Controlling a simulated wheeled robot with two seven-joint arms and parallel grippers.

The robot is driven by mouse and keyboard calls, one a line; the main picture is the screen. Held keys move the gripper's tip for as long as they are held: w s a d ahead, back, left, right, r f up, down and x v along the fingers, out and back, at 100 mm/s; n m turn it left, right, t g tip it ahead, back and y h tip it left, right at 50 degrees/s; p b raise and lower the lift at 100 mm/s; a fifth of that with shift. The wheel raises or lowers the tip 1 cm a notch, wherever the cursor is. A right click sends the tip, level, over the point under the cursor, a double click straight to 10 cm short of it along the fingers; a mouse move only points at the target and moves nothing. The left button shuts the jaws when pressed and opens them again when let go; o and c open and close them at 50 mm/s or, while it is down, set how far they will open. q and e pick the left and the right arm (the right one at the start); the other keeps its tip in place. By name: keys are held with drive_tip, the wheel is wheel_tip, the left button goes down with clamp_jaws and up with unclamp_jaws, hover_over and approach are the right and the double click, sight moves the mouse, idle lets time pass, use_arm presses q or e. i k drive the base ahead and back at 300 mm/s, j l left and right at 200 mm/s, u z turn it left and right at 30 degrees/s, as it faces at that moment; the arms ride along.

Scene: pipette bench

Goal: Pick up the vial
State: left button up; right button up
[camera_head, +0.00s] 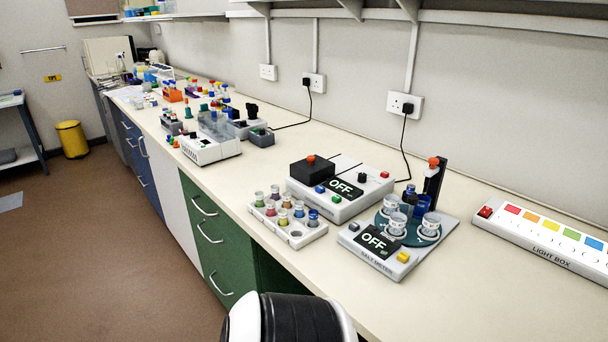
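Several small vials with differently coloured contents stand upright in a white rack (315,234) near the bench's front edge. A vial with blue (313,217) is at the rack's right corner, and a vial with green (259,198) is at its left corner. The rack's near corner has a hole that looks empty. I cannot tell from the picture which vial the task means. Neither of my grippers is in view, so no vial is seen held.
Another OFF device (340,205) stands behind the rack. A light box (540,241) lies at the far right. Bare bench top (450,305) is at front right.

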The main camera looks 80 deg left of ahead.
sight(260, 196)
drive_tip(key=u, duration=2.9)
